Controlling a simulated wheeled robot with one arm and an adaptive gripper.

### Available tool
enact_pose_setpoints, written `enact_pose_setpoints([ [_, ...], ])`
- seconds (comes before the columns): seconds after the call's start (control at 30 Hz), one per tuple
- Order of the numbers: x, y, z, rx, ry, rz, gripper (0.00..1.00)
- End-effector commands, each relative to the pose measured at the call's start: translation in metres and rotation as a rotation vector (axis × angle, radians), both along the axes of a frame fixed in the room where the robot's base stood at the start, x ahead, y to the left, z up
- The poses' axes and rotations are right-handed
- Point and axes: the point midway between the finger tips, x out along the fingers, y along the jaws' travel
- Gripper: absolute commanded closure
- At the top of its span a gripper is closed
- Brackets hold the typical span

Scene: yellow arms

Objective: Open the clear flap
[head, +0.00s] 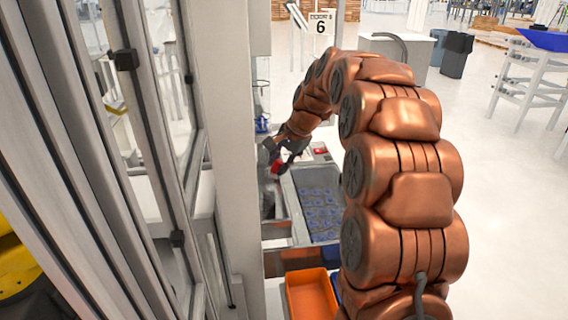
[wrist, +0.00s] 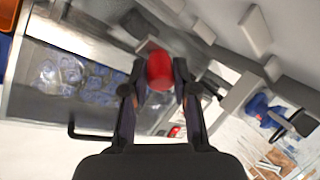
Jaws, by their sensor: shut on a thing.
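My gripper (wrist: 158,78) is shut on a red rounded knob (wrist: 160,70), with one dark finger on each side of it. In the head view my gripper (head: 272,154) is at the end of my copper arm, beside a pale post, and a bit of the red knob (head: 277,167) shows below it. What the knob is fixed to is mostly hidden by the fingers. I cannot clearly make out the outline of the clear flap in either view, nor tell whether it is open.
A grey bin (head: 297,205) with several blue pieces stands right of the post; it also shows in the wrist view (wrist: 25,98). An orange tray (head: 311,294) is nearer me. Framed glass panels (head: 185,100) run along the left.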

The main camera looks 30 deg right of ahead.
Motion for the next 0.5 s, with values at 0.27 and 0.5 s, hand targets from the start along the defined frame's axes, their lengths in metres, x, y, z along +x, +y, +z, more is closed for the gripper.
enact_pose_setpoints([
  [0.27, 0.0023, 0.0043, 0.0034, 0.008, -0.006, -0.002, 1.0],
  [0.5, 0.0023, 0.004, 0.0035, 0.008, -0.007, -0.002, 0.71],
])
